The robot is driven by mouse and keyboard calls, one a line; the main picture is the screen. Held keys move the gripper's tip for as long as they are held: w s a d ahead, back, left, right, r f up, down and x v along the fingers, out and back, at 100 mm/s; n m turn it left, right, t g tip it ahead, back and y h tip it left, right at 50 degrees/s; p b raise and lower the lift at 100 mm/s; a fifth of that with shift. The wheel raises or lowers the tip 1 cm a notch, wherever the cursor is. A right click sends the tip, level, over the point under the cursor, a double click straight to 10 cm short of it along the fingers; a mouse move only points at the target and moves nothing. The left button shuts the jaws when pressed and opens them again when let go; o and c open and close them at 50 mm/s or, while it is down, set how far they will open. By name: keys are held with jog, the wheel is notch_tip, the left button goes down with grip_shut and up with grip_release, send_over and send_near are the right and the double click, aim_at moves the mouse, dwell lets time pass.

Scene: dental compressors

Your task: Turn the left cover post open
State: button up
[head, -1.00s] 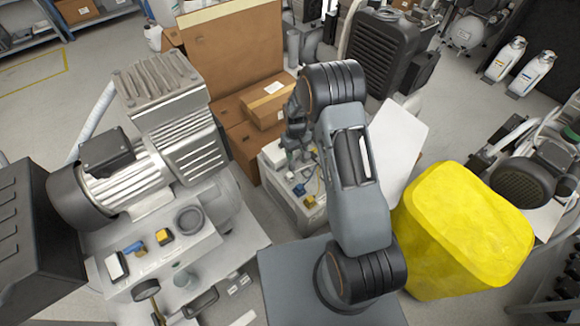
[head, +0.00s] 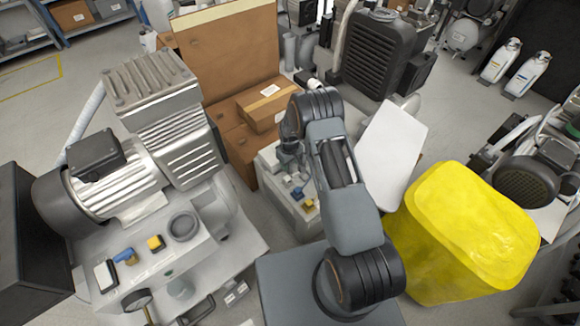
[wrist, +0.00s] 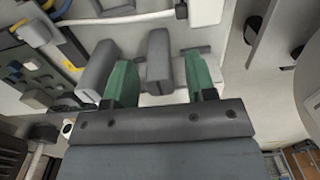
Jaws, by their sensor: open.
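My gripper (wrist: 160,80) has two green fingers, held apart, in the wrist view. A grey block-like post (wrist: 158,60) stands in the gap between them, and no grip on it shows. A second grey post (wrist: 97,70) is just outside the finger at the left of the picture. I cannot tell which of the two is the left cover post. Both are at a pale machine surface (wrist: 140,22). In the head view my gripper (head: 291,143) is over the far end of a pale unit (head: 270,163) with blue and yellow fittings; the posts are hidden there.
A large motor-compressor (head: 120,185) stands at the left. Cardboard boxes (head: 228,55) are behind the pale unit. A white panel (head: 390,155) and a yellow bin (head: 465,230) are close on the right. A dark radiator-like unit (head: 375,55) stands behind. The wrist view also shows yellow and white tubes (wrist: 38,30).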

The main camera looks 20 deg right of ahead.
jog(key=shift+f, duration=0.85)
jog(key=shift+c, duration=0.2)
jog(key=c, duration=0.9)
